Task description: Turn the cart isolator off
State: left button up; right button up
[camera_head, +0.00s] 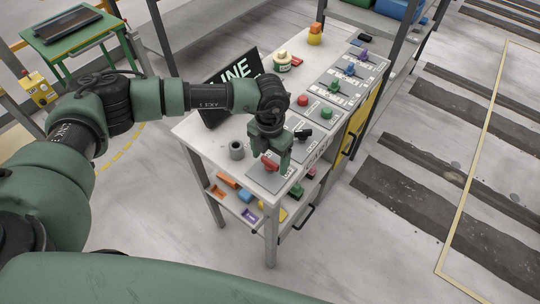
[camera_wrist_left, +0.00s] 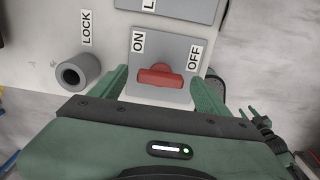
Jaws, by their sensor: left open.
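The cart isolator is a red handle (camera_wrist_left: 160,77) on a grey plate (camera_wrist_left: 143,95) marked ON on the left and OFF on the right in the left wrist view. The handle lies crosswise there, and I cannot tell which label it points to. In the head view the red handle (camera_head: 269,164) is at the near corner of the cart top (camera_head: 205,135). My left gripper (camera_head: 271,152) is over it, pointing down. In the left wrist view its open fingers (camera_wrist_left: 160,90) stand either side of the handle, with gaps.
A grey LOCK cylinder (camera_head: 236,150) stands left of the isolator plate. A black lever (camera_head: 302,135), red button (camera_head: 302,100) and green button (camera_head: 327,114) are behind it. A black LINE sign (camera_head: 232,80) stands at the back. Open floor lies right of the cart.

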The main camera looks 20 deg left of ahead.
pick_arm(q)
jog(key=shift+f, duration=0.15)
jog(key=c, duration=1.4)
